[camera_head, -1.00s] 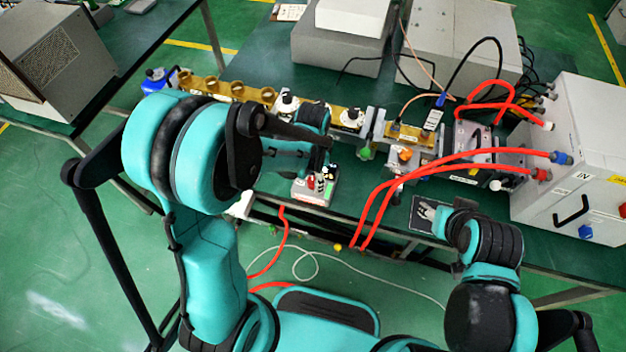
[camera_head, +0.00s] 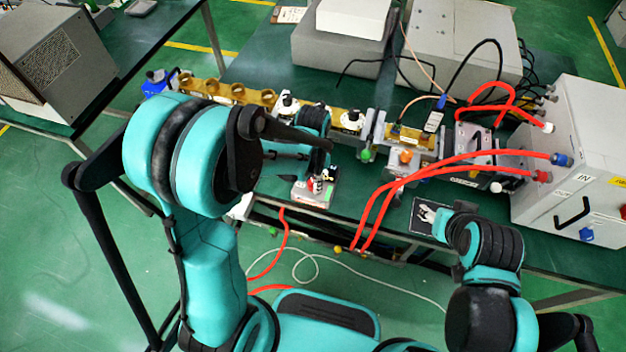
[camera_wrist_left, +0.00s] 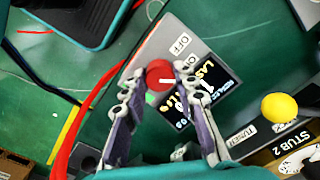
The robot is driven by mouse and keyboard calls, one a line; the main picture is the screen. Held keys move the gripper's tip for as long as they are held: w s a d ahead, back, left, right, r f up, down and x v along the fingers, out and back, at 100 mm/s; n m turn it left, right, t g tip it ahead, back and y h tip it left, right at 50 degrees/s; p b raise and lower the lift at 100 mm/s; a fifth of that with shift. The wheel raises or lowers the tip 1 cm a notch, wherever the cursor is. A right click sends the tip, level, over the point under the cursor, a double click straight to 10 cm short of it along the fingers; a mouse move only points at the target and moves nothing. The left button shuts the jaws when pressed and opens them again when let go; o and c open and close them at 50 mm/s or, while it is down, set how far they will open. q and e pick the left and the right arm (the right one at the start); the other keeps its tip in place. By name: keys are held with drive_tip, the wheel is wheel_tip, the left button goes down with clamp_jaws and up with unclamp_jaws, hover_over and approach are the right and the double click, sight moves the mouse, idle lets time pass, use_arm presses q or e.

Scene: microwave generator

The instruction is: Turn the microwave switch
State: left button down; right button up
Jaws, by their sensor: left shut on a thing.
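The microwave switch is a small grey box (camera_head: 317,197) on the front part of the green table. In the left wrist view it shows as a grey panel (camera_wrist_left: 189,30) with a red round knob (camera_wrist_left: 160,77), an OFF label and a dark display. A white mark on the knob lies nearly level in that view. My left gripper (camera_wrist_left: 158,76) reaches down from above, its two fingers on either side of the knob, shut on it. In the head view my left gripper (camera_head: 321,181) covers most of the knob. My right gripper (camera_head: 430,213) is low at the right, its jaws unclear.
Behind the switch runs a row of brass waveguide parts (camera_head: 238,92). Red hoses (camera_head: 385,190) arch to the right toward a grey box (camera_head: 588,150). In the wrist view a yellow ball knob (camera_wrist_left: 279,108) sits right of the switch, near a STUB 2 label.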

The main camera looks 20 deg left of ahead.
use_arm(q)
drive_tip(key=n, duration=0.5)
drive_tip(key=shift+n+b, duration=0.35)
drive_tip(key=shift+n, duration=0.05)
drive_tip(key=n, duration=0.4)
drive_tip(key=shift+n, duration=0.4)
drive_tip(key=c, duration=1.2)
unclamp_jaws()
drive_tip(key=shift+r, duration=0.1)
wheel_tip(320, 180, up, 12)
drive_tip(key=shift+f, duration=0.1)
